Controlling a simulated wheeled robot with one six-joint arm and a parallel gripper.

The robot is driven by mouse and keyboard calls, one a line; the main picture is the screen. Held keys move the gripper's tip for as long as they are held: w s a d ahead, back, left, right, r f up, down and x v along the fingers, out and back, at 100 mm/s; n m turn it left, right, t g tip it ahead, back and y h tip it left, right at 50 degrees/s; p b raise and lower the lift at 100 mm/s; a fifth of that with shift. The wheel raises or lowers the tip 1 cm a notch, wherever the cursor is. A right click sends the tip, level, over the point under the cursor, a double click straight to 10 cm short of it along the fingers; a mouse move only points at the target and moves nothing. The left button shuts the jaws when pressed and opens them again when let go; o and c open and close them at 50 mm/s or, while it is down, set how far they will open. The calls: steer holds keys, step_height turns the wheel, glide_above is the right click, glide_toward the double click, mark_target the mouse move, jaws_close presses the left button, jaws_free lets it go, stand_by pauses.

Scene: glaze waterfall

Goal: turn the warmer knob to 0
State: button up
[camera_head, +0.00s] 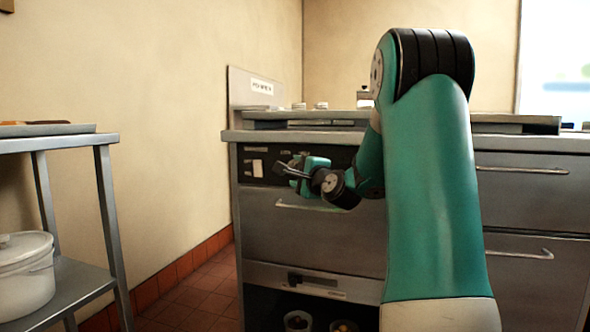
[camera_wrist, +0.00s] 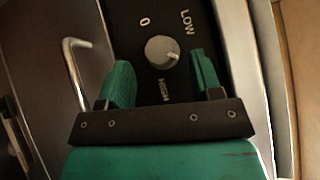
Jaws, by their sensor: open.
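In the wrist view the warmer knob (camera_wrist: 158,48) is a round grey dial on a dark panel (camera_wrist: 128,30). The panel is marked 0 at upper left, LOW at upper right and HIGH below. A light mark on the knob's right edge points between LOW and HIGH. My gripper (camera_wrist: 160,60) is open, its green fingers on either side of the knob in the picture with gaps on both sides. I cannot tell how deep the fingers reach around it. In the head view my gripper (camera_head: 285,170) is at the panel (camera_head: 255,178) on the counter's left front; the knob is hidden there.
A drawer handle (camera_wrist: 75,72) stands out left of my fingers in the wrist view. In the head view a metal counter (camera_head: 262,137) holds the panel above a drawer (camera_head: 300,230). A steel rack (camera_head: 75,142) with a white pot (camera_head: 25,280) stands left; floor between is clear.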

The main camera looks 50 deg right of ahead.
mark_target(293, 167)
steer(key=shift+x, duration=1.3)
steer(key=c, duration=0.9)
steer(key=shift+r+p, duration=0.2)
steer(key=shift+p, duration=0.25)
